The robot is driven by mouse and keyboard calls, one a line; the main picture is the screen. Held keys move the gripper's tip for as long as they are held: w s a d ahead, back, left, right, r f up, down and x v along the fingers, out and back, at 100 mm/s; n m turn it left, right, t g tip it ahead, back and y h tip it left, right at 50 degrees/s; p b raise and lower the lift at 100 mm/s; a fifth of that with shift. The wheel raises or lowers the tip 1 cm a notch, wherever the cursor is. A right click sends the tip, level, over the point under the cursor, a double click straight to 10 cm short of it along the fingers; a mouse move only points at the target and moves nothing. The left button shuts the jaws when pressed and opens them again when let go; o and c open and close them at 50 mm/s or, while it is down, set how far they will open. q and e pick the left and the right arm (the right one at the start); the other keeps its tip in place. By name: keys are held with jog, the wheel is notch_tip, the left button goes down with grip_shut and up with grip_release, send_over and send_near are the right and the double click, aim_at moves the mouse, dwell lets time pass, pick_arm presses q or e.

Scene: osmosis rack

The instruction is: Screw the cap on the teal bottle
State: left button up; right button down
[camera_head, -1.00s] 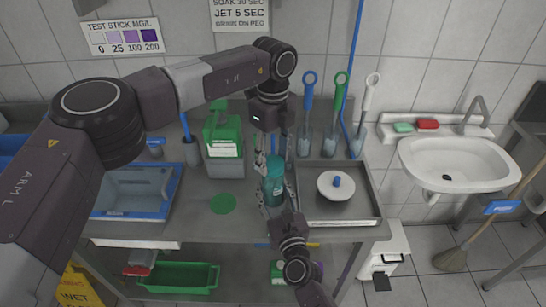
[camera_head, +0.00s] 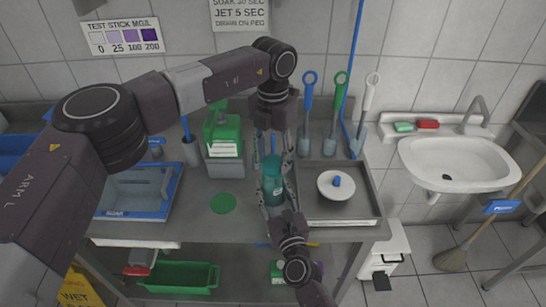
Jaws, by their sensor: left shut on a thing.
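The teal bottle (camera_head: 272,187) stands upright near the middle of the steel bench. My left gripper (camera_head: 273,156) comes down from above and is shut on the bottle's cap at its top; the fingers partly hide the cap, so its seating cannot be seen. My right gripper (camera_head: 277,192) reaches in from the front, with a finger on each side of the bottle's body. It appears shut on the bottle.
A grey tray (camera_head: 367,219) with a white round lid is right of the bottle. A green disc (camera_head: 223,204) lies to the left, near a blue-rimmed basin (camera_head: 174,192).

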pick_arm(q)
jog(key=m, duration=0.6)
jog(key=shift+m, duration=0.4)
jog(key=m, duration=0.5)
jog(key=shift+a, duration=0.1)
jog(key=o, duration=1.3)
jog(key=shift+r, duration=2.25)
jog(key=shift+c, duration=0.3)
